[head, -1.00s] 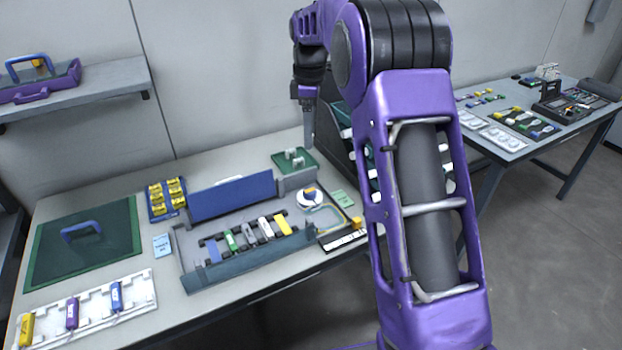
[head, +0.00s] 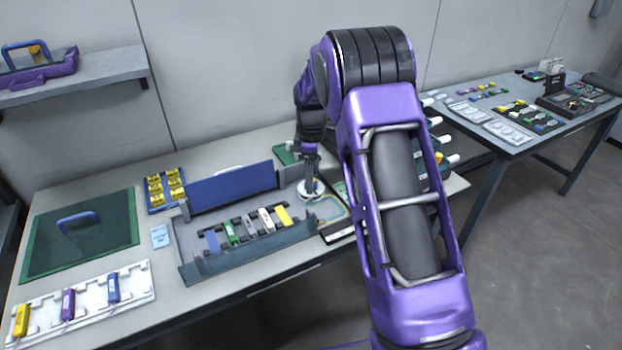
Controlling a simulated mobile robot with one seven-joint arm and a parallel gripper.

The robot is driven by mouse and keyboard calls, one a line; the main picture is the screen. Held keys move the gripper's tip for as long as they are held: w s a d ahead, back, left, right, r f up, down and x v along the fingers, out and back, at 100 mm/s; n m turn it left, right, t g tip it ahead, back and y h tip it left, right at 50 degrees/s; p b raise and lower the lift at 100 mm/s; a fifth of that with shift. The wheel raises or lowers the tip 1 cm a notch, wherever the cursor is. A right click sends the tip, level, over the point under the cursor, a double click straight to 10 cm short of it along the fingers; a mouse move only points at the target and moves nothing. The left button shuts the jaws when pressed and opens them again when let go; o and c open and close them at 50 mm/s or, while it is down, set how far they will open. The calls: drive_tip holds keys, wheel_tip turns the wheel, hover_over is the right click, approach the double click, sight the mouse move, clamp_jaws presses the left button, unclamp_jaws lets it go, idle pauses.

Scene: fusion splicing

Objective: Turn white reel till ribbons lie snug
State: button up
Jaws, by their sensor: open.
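The white reel (head: 305,194) sits in the right part of the grey open tray (head: 228,266) on the table. My gripper (head: 310,180) points down right over the reel and hides part of it. I cannot tell whether the fingers touch it. The gripper is open. Thin yellowish ribbons (head: 328,210) run in a loop on the grey surface beside the reel, partly hidden by my arm.
A row of coloured blocks (head: 250,228) lies in the tray, with a raised blue panel (head: 232,191) behind. A yellow-filled rack (head: 165,189), green mat (head: 110,240) and white holder (head: 88,298) stand to the left. A second table (head: 515,150) stands at the right.

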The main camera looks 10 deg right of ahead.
drive_tip(key=shift+f, duration=0.25)
clamp_jaws()
